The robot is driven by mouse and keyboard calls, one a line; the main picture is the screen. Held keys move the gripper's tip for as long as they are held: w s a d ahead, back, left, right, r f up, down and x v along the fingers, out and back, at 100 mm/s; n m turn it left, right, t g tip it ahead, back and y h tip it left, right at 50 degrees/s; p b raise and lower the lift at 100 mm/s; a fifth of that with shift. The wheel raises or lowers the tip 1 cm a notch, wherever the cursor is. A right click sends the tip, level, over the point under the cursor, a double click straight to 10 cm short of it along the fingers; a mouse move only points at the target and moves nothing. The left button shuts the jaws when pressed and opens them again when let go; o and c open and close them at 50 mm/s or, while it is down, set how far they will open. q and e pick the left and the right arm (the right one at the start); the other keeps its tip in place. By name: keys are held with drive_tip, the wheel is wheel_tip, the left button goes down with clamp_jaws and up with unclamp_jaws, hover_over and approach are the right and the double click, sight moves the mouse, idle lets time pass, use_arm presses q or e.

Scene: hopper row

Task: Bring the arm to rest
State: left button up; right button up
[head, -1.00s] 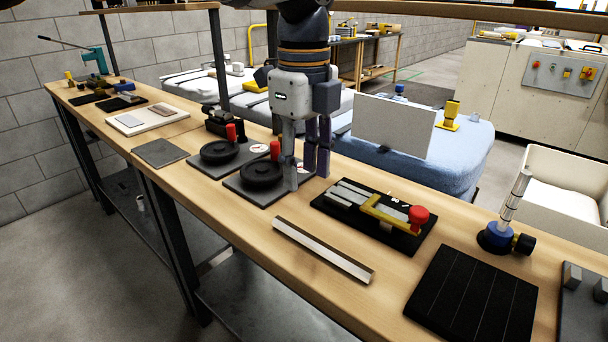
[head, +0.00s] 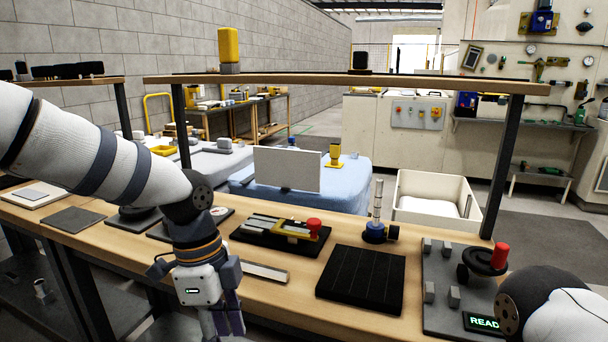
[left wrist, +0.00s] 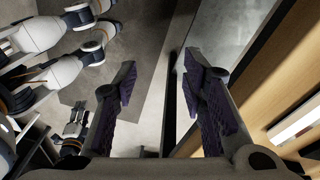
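My left arm comes in from the left in the head view. Its gripper (head: 228,328) points down near the bench's front edge. In the left wrist view its two dark fingers (left wrist: 156,78) stand apart with nothing between them, over grey floor. The bench edge is to their right. My right arm shows only as a rounded white and black link at the lower right of the head view. A small gripper-like end (left wrist: 75,125) at the left of the left wrist view appears to be my right gripper; its fingers are too small to read.
The wooden bench (head: 290,300) carries a metal channel (head: 264,272), a yellow-and-black fixture with a red knob (head: 314,225), a black mat (head: 362,280) and a grey panel with a red-topped crank (head: 500,255). A raised shelf (head: 340,80) spans behind. Floor is open before the bench.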

use_arm(q)
drive_tip(key=s+f+n+g+h, duration=0.1)
drive_tip(key=s+f+n, duration=0.3)
drive_tip(key=s+f, duration=0.45)
drive_tip(key=s+f+n+g+h, duration=0.1)
drive_tip(key=s+f+n, duration=0.4)
drive_tip(key=f, duration=0.6)
drive_tip(key=s+a+f+n+y, duration=0.1)
drive_tip(key=s+a+n, duration=0.4)
drive_tip(key=s, duration=0.6)
drive_tip(key=s+a+f+n+y, duration=0.2)
drive_tip(key=s+a+f+n, duration=0.2)
drive_tip(key=s, duration=0.7)
drive_tip(key=shift+a+n+t, duration=0.4)
drive_tip(key=shift+a+n, duration=0.1)
drive_tip(key=shift+a, duration=0.1)
drive_tip(key=shift+f, duration=0.1)
